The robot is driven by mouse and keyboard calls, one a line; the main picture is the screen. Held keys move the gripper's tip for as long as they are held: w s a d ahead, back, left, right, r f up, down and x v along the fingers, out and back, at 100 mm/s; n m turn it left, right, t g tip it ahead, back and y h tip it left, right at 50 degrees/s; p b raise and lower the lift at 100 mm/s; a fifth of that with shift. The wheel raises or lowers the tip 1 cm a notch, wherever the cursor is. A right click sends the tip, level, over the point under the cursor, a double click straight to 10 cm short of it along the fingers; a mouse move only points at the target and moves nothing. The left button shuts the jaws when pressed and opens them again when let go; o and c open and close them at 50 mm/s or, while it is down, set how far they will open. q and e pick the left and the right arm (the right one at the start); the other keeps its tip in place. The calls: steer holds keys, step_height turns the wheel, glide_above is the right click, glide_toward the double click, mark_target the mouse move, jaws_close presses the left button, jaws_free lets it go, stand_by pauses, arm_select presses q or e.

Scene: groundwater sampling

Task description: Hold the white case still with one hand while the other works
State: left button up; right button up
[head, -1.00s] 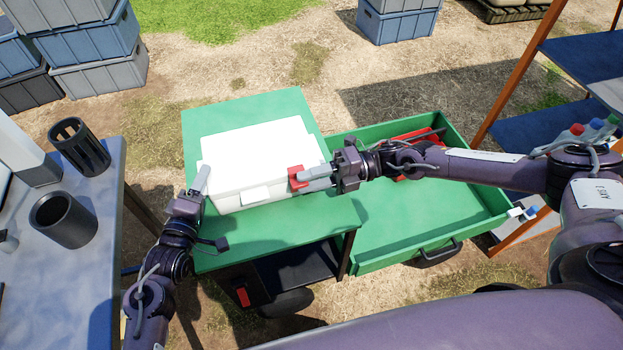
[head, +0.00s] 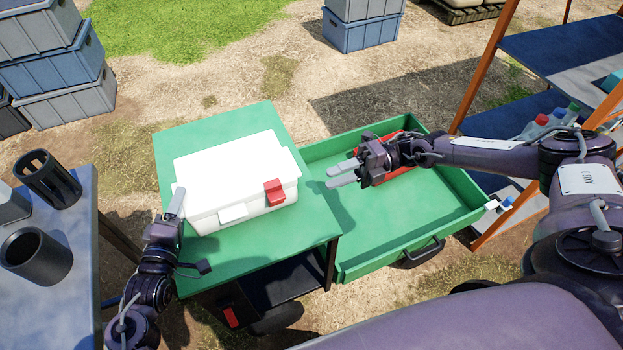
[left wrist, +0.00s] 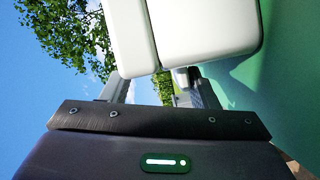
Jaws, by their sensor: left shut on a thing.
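The white case (head: 236,168) sits closed and upright on the green top of the cart (head: 262,118). Its front has a red latch (head: 274,191) at the right and a white latch (head: 232,213) nearer the left. My left gripper (head: 176,202) is shut on the case's left end. In the left wrist view the case (left wrist: 205,28) reaches in between the fingers of my left gripper (left wrist: 160,88). My right gripper (head: 342,174) is empty, its two fingers apart, over the open drawer to the right of the case and clear of it.
The open green drawer (head: 425,222) extends right of the cart, with a red thing (head: 400,172) in it, partly hidden by my right gripper. A grey table with black cylinders (head: 36,254) stands at the left. A shelf with bottles (head: 541,122) stands at the right.

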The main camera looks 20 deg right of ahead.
arm_select(q)
steer(key=shift+s+a+f, duration=0.1)
steer(key=shift+s+f, duration=0.1)
steer(key=shift+f, duration=0.5)
steer(key=o, duration=1.5)
steer(key=shift+w, duration=0.1)
steer(key=shift+w+r, duration=0.1)
steer(key=shift+r, duration=0.1)
